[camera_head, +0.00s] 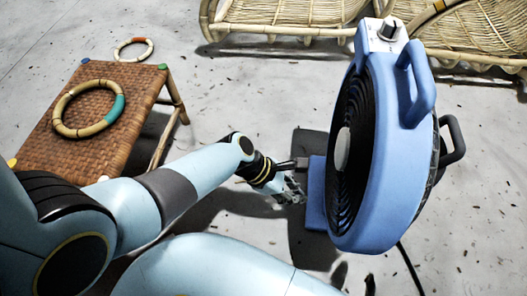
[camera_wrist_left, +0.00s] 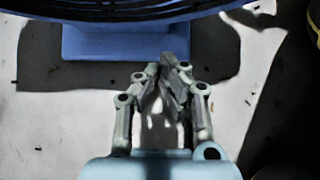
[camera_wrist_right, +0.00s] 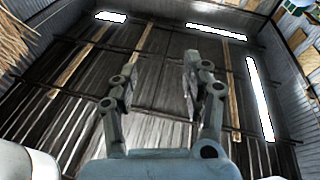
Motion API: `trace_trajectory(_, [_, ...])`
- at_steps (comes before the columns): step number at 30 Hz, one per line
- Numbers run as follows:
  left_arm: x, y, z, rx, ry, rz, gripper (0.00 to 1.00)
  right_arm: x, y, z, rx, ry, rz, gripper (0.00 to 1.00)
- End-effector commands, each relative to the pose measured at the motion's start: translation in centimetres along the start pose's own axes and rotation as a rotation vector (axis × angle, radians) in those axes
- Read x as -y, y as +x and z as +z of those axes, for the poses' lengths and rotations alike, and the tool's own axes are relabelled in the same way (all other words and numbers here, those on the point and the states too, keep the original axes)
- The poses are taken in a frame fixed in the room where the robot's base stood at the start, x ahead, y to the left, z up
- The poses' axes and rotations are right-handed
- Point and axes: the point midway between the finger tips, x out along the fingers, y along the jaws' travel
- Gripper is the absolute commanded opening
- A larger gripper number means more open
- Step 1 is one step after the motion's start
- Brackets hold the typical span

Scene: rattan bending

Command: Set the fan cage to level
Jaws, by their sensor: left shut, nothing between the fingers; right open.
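The fan cage (camera_head: 360,178) is a black grille with a pale hub in a blue round housing, at the right of the head view. It faces left, and its top leans to the right; I cannot tell its exact tilt. Its lower edge also shows in the left wrist view (camera_wrist_left: 110,12). The blue fan base (camera_head: 316,195) is below it. My left gripper (camera_head: 296,190) is shut and empty beside the base, below the cage; in the left wrist view its fingertips (camera_wrist_left: 170,72) meet near the base's edge. My right gripper (camera_wrist_right: 160,78) is open and empty, away from the fan.
A woven rattan table (camera_head: 100,125) with a ring (camera_head: 72,131) on it stands at the left. Another ring (camera_head: 133,48) lies behind it. Rattan seats (camera_head: 285,14) line the back. The fan has a knob (camera_head: 389,28) on top and a blue handle (camera_head: 421,92). A cord runs along the floor.

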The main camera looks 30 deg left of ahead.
Motion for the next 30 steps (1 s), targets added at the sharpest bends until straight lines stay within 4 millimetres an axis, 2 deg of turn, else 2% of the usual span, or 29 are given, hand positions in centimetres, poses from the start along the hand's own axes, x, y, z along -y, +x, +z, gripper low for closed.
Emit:
trace_trajectory(12, [0.0,-2.4,-0.1,-0.001,0.001,-0.001,0.00,0.6,-6.3,8.1,0.407,0.040,0.004,0.49])
trace_trajectory(25, [0.0,-4.4,-0.3,-0.001,0.001,0.000,0.00,1.5,-15.3,13.9,0.781,0.076,0.003,0.49])
trace_trajectory(27, [-0.1,-5.5,-0.3,-0.003,0.003,0.001,0.00,1.1,-14.1,13.6,0.826,0.077,0.004,0.49])
trace_trajectory(30, [-0.1,-6.6,-0.3,-0.002,0.003,0.001,0.00,0.9,-13.6,13.6,0.907,0.081,0.004,0.49])
